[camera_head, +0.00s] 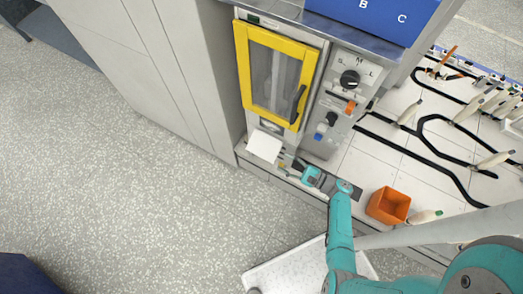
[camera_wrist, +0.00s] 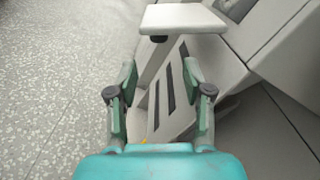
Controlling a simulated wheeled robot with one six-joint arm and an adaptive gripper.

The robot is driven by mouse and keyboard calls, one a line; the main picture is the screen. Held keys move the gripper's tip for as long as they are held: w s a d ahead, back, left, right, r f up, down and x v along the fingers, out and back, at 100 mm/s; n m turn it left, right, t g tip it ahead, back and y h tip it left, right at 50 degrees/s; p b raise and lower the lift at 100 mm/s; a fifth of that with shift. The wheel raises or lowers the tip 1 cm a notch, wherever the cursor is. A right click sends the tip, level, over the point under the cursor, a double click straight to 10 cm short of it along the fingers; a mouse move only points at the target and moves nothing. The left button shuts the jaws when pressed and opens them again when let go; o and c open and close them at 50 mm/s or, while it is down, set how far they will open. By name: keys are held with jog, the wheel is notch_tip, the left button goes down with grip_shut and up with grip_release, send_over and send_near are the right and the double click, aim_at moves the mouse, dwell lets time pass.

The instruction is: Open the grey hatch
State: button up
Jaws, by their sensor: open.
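The grey hatch (camera_head: 264,147) is a pale, square flap below the yellow-framed door. It juts out from the machine front and looks swung outward, though its exact angle is unclear. In the wrist view the hatch (camera_wrist: 182,18) is a light plate at the top, with a dark knob (camera_wrist: 158,38) under its left side. My gripper (camera_head: 287,167) is low in front of the machine, just below and right of the hatch. In the wrist view my gripper (camera_wrist: 160,75) has its fingers apart and nothing held between them. The hatch lies beyond the fingertips, with no contact visible.
The yellow-framed door (camera_head: 240,65) is shut above the hatch. A control panel (camera_head: 335,110) with knobs stands to its right. An orange bin (camera_head: 388,205) sits on the white table to the right. A slotted pale panel (camera_wrist: 170,95) lies behind my fingers. Open floor is at left.

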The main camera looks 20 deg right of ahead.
aim_at(263, 152)
jog(key=shift+x, duration=5.2)
jog(key=shift+s, duration=0.1)
grip_shut()
